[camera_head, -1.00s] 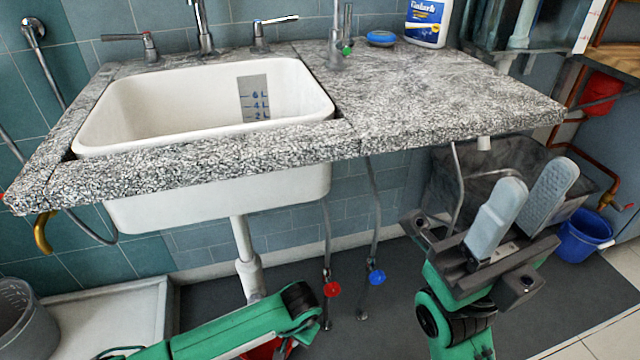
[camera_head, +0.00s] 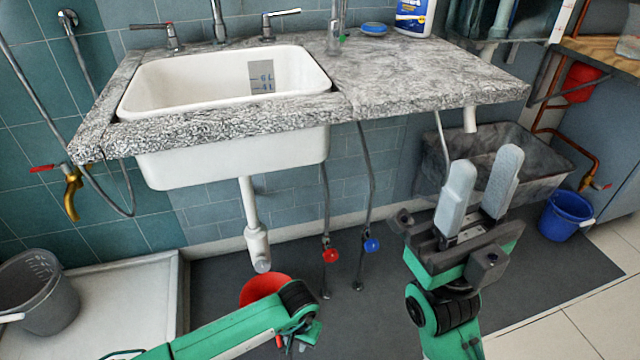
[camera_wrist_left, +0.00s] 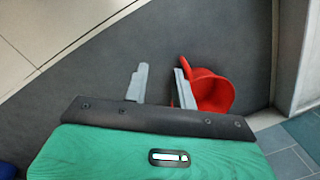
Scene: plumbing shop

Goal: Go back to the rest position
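My right gripper (camera_head: 481,178) is raised in front of the counter's right part. Its two pale fingers stand apart with nothing between them, so it is open and empty. My left arm reaches in from the lower left of the head view, and its fingers are mostly hidden there. In the left wrist view my left gripper (camera_wrist_left: 160,85) has its two grey fingers apart over the dark floor mat, with nothing held. A red bucket (camera_wrist_left: 215,90) lies just beyond its right finger; I cannot tell whether they touch. The bucket (camera_head: 262,287) is partly hidden by my left arm in the head view.
A granite counter (camera_head: 440,75) with a white sink (camera_head: 230,158) stands ahead. Hoses with red (camera_head: 330,255) and blue (camera_head: 371,245) valves hang below. A grey trough (camera_head: 540,160) and blue bucket (camera_head: 566,215) are at right, a grey bucket (camera_head: 40,290) at left. The dark mat (camera_head: 545,270) has free room.

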